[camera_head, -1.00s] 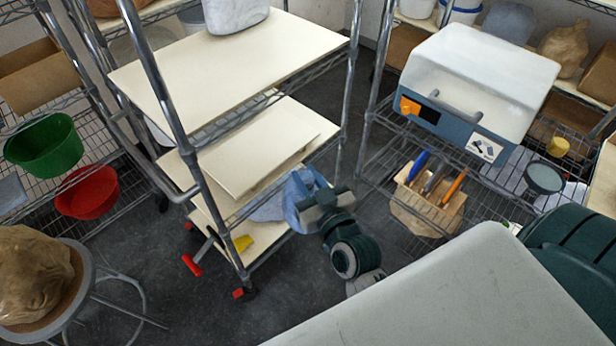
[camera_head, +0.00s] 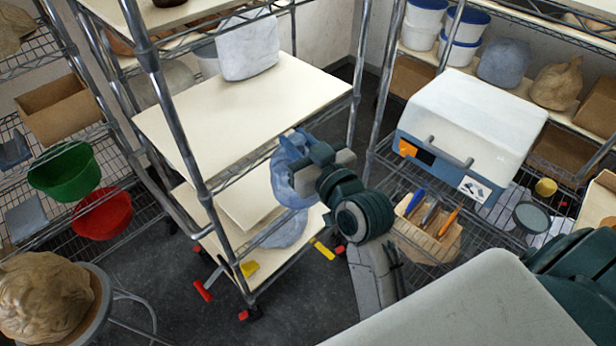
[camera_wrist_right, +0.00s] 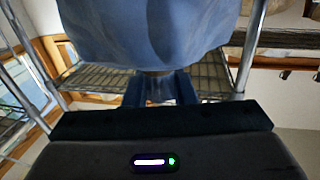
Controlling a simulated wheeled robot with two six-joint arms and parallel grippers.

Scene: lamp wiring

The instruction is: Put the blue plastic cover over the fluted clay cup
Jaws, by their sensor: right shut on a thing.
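The blue plastic cover (camera_head: 284,183) hangs from my right gripper (camera_head: 308,152), beside the front right of the steel rack. The gripper is shut on it. In the right wrist view the cover (camera_wrist_right: 145,35) fills the top, beyond the fingers (camera_wrist_right: 160,88). A pale blue wrapped shape (camera_head: 287,231) is on the low shelf below it; I cannot tell what is inside. I cannot make out the fluted clay cup; a brown object is cut off at the top edge of the head view. My left gripper is not in view.
A pale wrapped block (camera_head: 249,48) stands on the rack's cream shelf (camera_head: 240,105), whose front is bare. A steel rack post (camera_head: 180,130) stands left of my gripper. A white and blue machine (camera_head: 470,120) and a wooden tool holder (camera_head: 428,235) are to the right.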

